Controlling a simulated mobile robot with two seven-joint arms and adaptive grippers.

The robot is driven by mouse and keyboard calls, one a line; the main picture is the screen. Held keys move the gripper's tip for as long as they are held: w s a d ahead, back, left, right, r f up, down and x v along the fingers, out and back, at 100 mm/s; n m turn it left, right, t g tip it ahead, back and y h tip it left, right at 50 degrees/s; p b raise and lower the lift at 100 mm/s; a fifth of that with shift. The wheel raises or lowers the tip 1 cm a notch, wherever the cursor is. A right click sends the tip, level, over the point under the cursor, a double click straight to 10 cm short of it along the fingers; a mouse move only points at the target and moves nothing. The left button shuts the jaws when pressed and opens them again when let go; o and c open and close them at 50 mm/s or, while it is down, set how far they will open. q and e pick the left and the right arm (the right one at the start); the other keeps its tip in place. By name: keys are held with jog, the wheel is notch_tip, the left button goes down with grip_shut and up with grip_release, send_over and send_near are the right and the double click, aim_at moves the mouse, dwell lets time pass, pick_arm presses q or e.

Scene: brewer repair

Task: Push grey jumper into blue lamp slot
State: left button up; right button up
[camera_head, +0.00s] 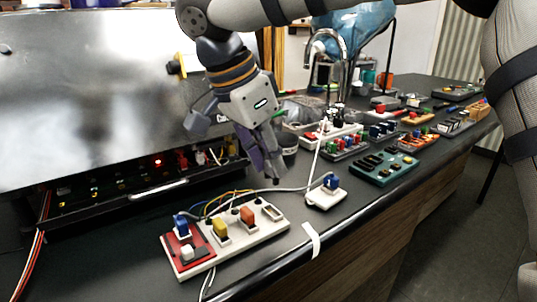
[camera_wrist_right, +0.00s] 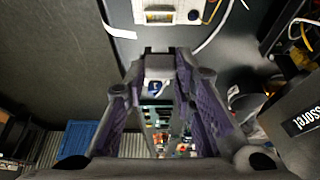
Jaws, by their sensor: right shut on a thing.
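My right gripper (camera_head: 272,172) hangs fingers-down over the bench, behind and above the right end of a white board (camera_head: 235,242). In the right wrist view its purple-padded fingers (camera_wrist_right: 158,58) close on a small grey piece, which I take for the grey jumper (camera_wrist_right: 158,65); the fingers largely hide it in the head view. The white board carries a red pad with a blue part (camera_head: 181,226) and a white block, then yellow and orange parts. An empty slot (camera_head: 272,212) shows at its right end. Which slot is the blue lamp slot is unclear. My left gripper is out of view.
A small white block with a blue part (camera_head: 330,183) stands right of the board, near the bench edge. Cables run behind the board. An open brewer housing (camera_head: 150,185) is at left. Several component boards (camera_head: 384,165) fill the bench farther right.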

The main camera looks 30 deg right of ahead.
aim_at(270, 216)
notch_tip(270, 216, down, 2)
jog(key=shift+d+f, duration=0.1)
jog(key=shift+f, duration=1.75)
jog(key=shift+f, duration=0.7)
dwell(0.3)
jog(key=o, duration=0.9)
jog(key=v, duration=1.2)
